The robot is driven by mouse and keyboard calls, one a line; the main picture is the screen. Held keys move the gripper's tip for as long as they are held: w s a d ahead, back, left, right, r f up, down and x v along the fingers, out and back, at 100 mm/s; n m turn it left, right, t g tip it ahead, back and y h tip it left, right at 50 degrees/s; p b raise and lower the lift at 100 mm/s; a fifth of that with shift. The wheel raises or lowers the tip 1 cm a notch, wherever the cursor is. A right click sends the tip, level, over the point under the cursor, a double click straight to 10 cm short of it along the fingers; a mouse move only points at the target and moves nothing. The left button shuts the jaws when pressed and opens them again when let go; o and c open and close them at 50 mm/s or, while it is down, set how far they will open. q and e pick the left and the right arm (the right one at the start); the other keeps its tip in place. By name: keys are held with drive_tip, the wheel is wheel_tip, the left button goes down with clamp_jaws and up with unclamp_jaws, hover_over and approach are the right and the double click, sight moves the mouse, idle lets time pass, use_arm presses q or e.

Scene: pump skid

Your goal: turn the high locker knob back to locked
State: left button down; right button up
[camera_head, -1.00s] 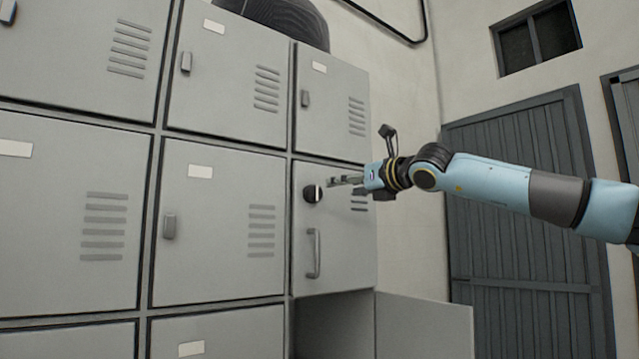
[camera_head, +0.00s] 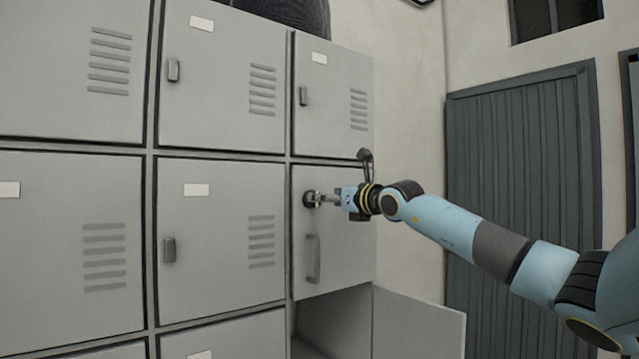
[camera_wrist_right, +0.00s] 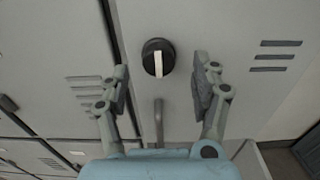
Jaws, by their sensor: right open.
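The locker knob (camera_head: 309,199) is a round black knob on the middle-right locker door (camera_head: 345,270), above a vertical grey handle (camera_head: 313,259). In the right wrist view the knob (camera_wrist_right: 158,58) shows a pale bar that runs nearly straight up and down in that picture. My right gripper (camera_head: 322,199) is at the knob in the head view. In the right wrist view its open fingers (camera_wrist_right: 160,88) stand either side of the line to the knob, with gaps on both sides. I cannot see contact. My left gripper is not in view.
Below the knob's door, a lower locker stands open, its door (camera_head: 420,322) swung out to the right. Closed grey lockers fill the left. A dark object (camera_head: 285,14) sits on top. A dark grey door (camera_head: 520,190) stands at the right, behind my arm.

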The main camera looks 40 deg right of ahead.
sight(309, 205)
drive_tip(key=w+b, duration=0.1)
drive_tip(key=w, duration=0.2)
drive_tip(key=shift+w+d+f, duration=0.1)
drive_tip(key=shift+w+f, duration=0.05)
drive_tip(key=shift+w, duration=0.2)
